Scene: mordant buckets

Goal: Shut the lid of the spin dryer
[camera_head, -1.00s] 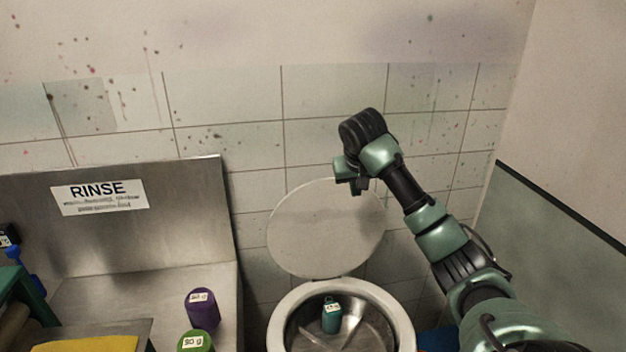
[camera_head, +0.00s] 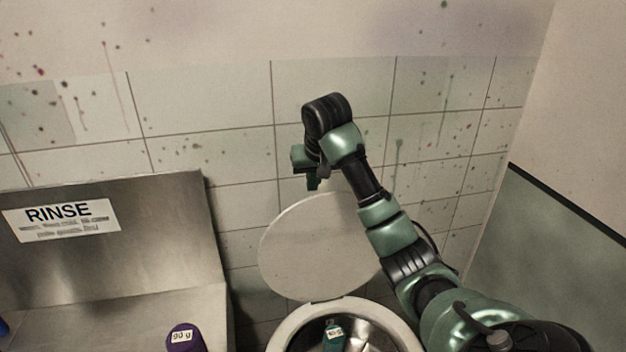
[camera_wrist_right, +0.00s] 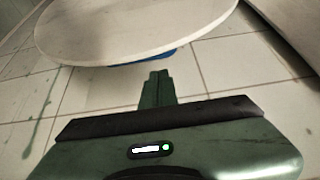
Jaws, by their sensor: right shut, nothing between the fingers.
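The spin dryer (camera_head: 292,335) stands at the bottom centre of the head view, with its mouth open and a teal bottle (camera_head: 333,338) inside. Its round pale lid (camera_head: 318,248) is raised, tilted up toward the tiled wall. My right gripper (camera_head: 313,184) is shut and empty, at the top edge of the lid. In the right wrist view the shut fingers (camera_wrist_right: 157,86) point toward the lid (camera_wrist_right: 130,28), with an apparent gap between them. Whether the gripper is behind the lid is hard to tell in the head view. My left gripper is not in view.
A steel sink with a back panel (camera_head: 150,245) and a RINSE sign (camera_head: 62,219) stands left of the dryer. A purple container (camera_head: 184,340) sits on it near the dryer. The tiled wall (camera_head: 230,155) is close behind the lid.

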